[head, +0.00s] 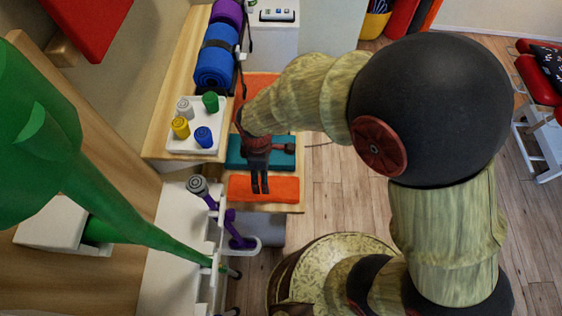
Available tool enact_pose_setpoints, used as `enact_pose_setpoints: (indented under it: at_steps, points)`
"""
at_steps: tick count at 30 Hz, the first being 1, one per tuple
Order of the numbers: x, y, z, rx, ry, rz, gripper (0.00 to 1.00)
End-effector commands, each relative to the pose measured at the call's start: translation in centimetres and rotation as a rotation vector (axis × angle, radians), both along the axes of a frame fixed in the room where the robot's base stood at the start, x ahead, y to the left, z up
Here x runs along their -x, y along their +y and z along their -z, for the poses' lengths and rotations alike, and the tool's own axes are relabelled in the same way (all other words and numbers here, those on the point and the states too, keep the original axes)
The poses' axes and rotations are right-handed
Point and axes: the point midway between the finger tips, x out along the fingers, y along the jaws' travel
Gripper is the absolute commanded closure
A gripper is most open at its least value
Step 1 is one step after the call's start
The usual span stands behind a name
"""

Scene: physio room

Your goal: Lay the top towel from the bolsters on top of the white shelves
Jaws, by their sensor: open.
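My gripper (260,190) points downward with its two dark fingers a little apart and nothing visible between them. In the head view it overlaps an orange piece (284,188) and the teal piece (287,158) behind it; I cannot tell whether it touches either. A larger orange surface (258,86) shows farther back, partly covered by my arm. I cannot tell which of these are bolsters and which is the top towel. A white unit (287,42) stands at the back with a small device on top; I cannot tell if it is the white shelves.
A wooden surface (160,140) at left bears blue (214,65) and purple (227,12) rolls and a white tray (178,149) of several coloured cylinders. A white rack (246,248) with purple weights stands below. A green shape crosses the left side. Wood floor (330,205) is clear right of the gripper.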

Motion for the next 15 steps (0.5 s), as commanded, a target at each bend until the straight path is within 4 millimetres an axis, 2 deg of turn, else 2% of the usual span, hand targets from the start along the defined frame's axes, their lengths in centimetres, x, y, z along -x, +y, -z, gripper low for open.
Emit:
enact_pose_setpoints:
  at_steps: [5, 8, 11, 15]
  points:
    - [-0.1, -0.1, -0.3, -0.002, -0.003, 0.007, 0.23]
    - [-0.8, -1.0, -2.2, -0.017, -0.025, 0.071, 0.23]
    - [-1.8, -3.3, -6.3, -0.048, -0.070, 0.220, 0.23]
    - [-2.1, -8.7, -13.9, -0.115, -0.156, 0.535, 0.23]
